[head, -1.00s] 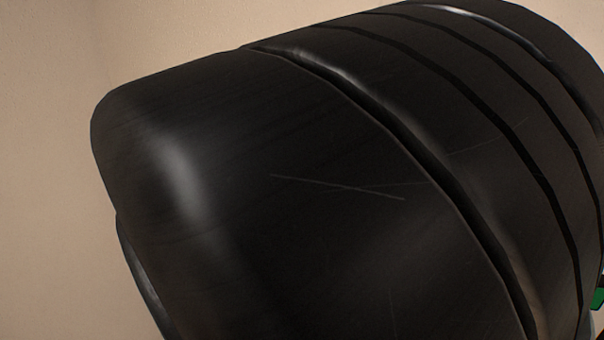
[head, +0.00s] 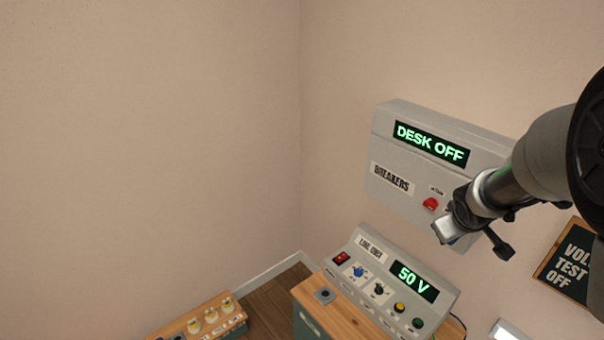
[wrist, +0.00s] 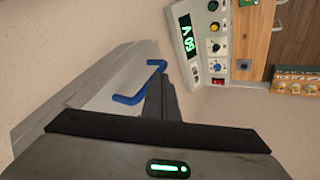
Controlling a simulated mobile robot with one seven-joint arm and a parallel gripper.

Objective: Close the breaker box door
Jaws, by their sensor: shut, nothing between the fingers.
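The grey breaker box (head: 385,135) hangs on the right wall, with a lit "DESK OFF" display and a "BREAKERS" label on its face. A red switch (head: 430,204) sits low on that face. My gripper (head: 446,231) is shut and empty, in front of the box's lower right part, which it partly hides. In the wrist view, a bent blue handle (wrist: 138,88) on a light grey panel (wrist: 95,90) is beside the dark gripper fingers (wrist: 160,98). I cannot tell whether they touch. How far the door stands open is not clear.
A "LINE UNIT" console (head: 350,250) showing 50 V stands on a wooden-topped desk (head: 312,296) below the box. A "VOL TEST OFF" board (head: 570,262) is on the right. A wooden unit with yellow-white parts (head: 208,318) is low left. The left wall is bare.

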